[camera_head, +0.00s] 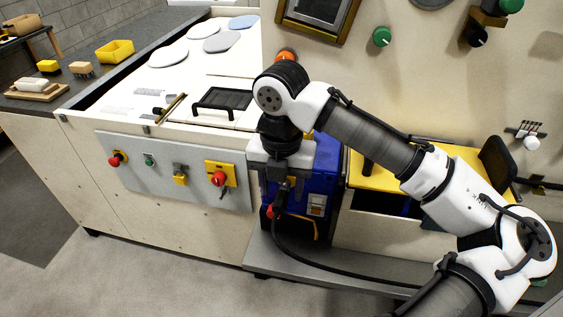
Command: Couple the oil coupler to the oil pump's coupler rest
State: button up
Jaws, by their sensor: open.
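My gripper (280,184) points down in front of the blue oil pump (323,165), which stands on a low grey ledge. Its jaws are open, one finger on each side of a small dark and brass-coloured piece that looks like the oil coupler (284,193). A red part (271,211) shows just below the fingers. A black hose (310,263) runs down from there and curves right along the ledge. The gripper hides much of the pump's front and left side. I cannot make out the coupler rest, or whether the coupler is seated in it.
A grey panel (139,172) with red, green and yellow controls is left of my gripper. The ledge (262,259) lies below. A yellow-topped unit (372,179) stands right of the pump, partly behind my arm. The floor in front is clear.

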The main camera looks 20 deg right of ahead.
aim_at(282, 196)
jog(key=shift+f, duration=1.1)
grip_shut()
